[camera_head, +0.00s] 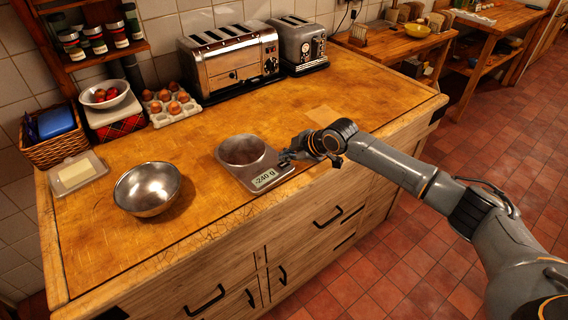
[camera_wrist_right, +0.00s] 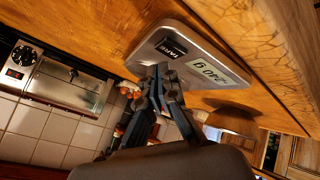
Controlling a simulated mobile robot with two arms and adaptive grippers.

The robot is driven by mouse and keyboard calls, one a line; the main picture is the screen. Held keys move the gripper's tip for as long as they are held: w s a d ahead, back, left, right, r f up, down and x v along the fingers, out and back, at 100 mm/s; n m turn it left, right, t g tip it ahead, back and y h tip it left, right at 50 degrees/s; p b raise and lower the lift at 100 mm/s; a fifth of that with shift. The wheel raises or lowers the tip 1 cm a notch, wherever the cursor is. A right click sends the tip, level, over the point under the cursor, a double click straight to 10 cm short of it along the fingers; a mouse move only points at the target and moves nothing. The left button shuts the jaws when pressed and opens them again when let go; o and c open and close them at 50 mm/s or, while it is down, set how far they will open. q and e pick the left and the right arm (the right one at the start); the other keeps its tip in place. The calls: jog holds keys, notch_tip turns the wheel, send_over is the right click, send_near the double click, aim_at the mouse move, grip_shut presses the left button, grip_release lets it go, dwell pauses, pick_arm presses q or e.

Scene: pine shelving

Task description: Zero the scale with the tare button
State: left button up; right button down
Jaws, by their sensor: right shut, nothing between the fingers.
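The kitchen scale (camera_head: 240,172) sits on the wooden counter, with a round steel pan on top and nothing seen in it. Its display (camera_head: 265,178) reads -240 g. In the right wrist view the scale (camera_wrist_right: 225,52) shows a dark button marked TARE (camera_wrist_right: 172,47) next to the display (camera_wrist_right: 208,74). My right gripper (camera_head: 285,156) is shut and empty at the scale's right front corner. In the right wrist view its fingertips (camera_wrist_right: 162,70) are close by the TARE button; I cannot tell whether they touch. My left gripper is not in view.
A steel bowl (camera_head: 147,188) stands left of the scale. A butter dish (camera_head: 77,173), a basket (camera_head: 54,136), a bowl of red fruit (camera_head: 106,94) and an egg tray (camera_head: 171,107) lie behind it. Two toasters (camera_head: 230,60) (camera_head: 299,45) stand along the wall. The counter around the scale is clear.

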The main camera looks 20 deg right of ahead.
aim_at(287, 166)
jog(key=shift+r+p, duration=2.05)
jog(key=shift+r, duration=0.5)
jog(key=shift+f, duration=0.1)
